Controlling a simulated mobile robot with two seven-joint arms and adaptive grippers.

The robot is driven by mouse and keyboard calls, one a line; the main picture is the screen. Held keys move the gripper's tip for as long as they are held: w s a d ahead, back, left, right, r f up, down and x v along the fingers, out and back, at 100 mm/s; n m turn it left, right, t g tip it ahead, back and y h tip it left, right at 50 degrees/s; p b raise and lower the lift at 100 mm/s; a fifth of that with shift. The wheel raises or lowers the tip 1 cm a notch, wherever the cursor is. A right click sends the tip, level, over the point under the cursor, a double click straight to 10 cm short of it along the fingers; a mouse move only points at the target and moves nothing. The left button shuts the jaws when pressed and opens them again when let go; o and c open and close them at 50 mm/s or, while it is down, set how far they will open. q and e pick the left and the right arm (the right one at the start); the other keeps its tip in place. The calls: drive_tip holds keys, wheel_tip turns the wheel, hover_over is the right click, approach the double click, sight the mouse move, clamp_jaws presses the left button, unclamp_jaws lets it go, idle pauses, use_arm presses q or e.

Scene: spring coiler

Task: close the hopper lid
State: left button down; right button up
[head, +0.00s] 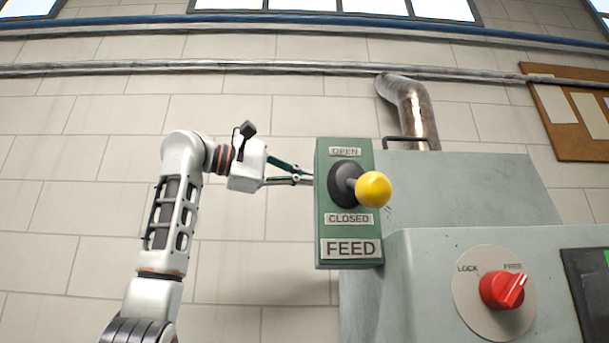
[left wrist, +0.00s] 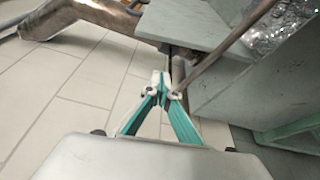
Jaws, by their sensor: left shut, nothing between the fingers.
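In the head view a grey-green panel (head: 470,185) with a black bar handle (head: 408,142) at its upper left edge rises behind the machine front; I take it for the hopper lid or hopper wall, but cannot tell which. The left wrist view shows a grey-green plate (left wrist: 190,22) above the fingertips, and shiny metallic contents (left wrist: 285,25) exposed beside it. My left gripper (head: 308,181) is left of the handle and lower, its tips at the edge of the green FEED plate. In the left wrist view the gripper (left wrist: 161,82) is shut and empty, close to a thin rod (left wrist: 220,50).
The green FEED plate (head: 334,235) carries a lever with a yellow knob (head: 373,189), standing out toward me. A red LOCK/FREE knob (head: 503,290) is at lower right. A metal pipe (head: 412,110) rises behind the machine. Left of the machine is open space before the wall.

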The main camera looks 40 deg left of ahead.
use_arm(q)
drive_tip(key=w+d+p, duration=0.1)
drive_tip(key=w+d, duration=0.2)
drive_tip(key=d, duration=0.2)
drive_tip(key=shift+d, duration=0.15)
use_arm(e)
drive_tip(key=shift+w+d+r, duration=0.15)
drive_tip(key=shift+w+r, duration=0.1)
drive_tip(key=shift+r, duration=0.2)
use_arm(q)
drive_tip(key=shift+s+r, duration=0.15)
drive_tip(key=shift+s, duration=0.1)
drive_tip(key=s+d+f+m+t+h+b, duration=0.1)
drive_tip(key=s+d+m+b, duration=0.3)
drive_tip(key=s+d+m, duration=0.3)
drive_tip(key=shift+s+d+m+t+h+b, duration=0.3)
drive_tip(key=shift+s+d+m+t+b, duration=0.05)
drive_tip(key=shift+d+m+t, duration=0.1)
use_arm(e)
wheel_tip(320, 180, down, 4)
drive_tip(key=shift+s+f, duration=0.15)
drive_tip(key=shift+f, duration=0.05)
use_arm(q)
drive_tip(key=shift+f, duration=0.1)
